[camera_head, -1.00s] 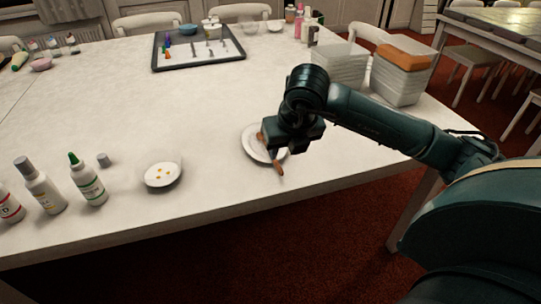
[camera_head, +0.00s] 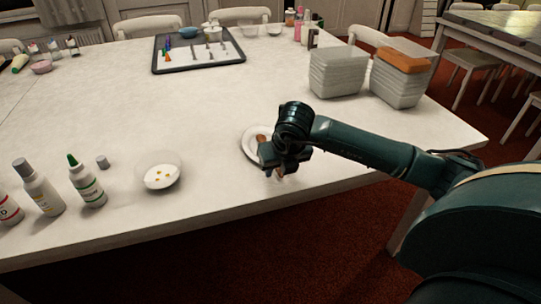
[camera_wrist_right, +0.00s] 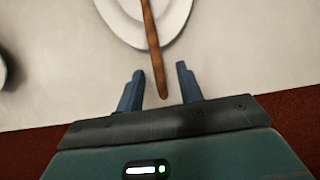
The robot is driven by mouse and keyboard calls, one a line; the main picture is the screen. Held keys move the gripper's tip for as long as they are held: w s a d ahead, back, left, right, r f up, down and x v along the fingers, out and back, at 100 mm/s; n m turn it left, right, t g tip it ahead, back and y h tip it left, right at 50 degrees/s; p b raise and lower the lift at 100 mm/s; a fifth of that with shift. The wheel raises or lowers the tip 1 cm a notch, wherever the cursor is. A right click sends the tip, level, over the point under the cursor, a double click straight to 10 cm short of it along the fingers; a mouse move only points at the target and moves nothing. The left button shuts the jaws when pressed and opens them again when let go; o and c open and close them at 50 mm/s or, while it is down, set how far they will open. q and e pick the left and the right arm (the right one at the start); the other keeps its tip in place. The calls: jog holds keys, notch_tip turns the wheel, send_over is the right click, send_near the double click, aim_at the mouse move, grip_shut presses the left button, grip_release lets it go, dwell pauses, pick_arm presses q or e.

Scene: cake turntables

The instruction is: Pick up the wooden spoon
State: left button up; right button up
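The wooden spoon (camera_head: 261,139) rests across a white plate (camera_head: 247,146) near the table's front edge. In the right wrist view the brown spoon handle (camera_wrist_right: 153,45) runs down over the plate's rim (camera_wrist_right: 113,22), and its end lies between the two blue fingertips. My right gripper (camera_wrist_right: 160,85) is open, with a finger on each side of the handle end and a visible gap to both. In the head view the right gripper (camera_head: 280,170) covers most of the handle. My left gripper is not in view.
Clear stacked containers (camera_head: 338,72) stand at the back right, and a dark tray (camera_head: 198,50) at the back. The table middle is clear.

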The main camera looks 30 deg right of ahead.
grip_shut()
dwell(0.3)
notch_tip(320, 180, up, 10)
jog(key=shift+p, duration=0.4)
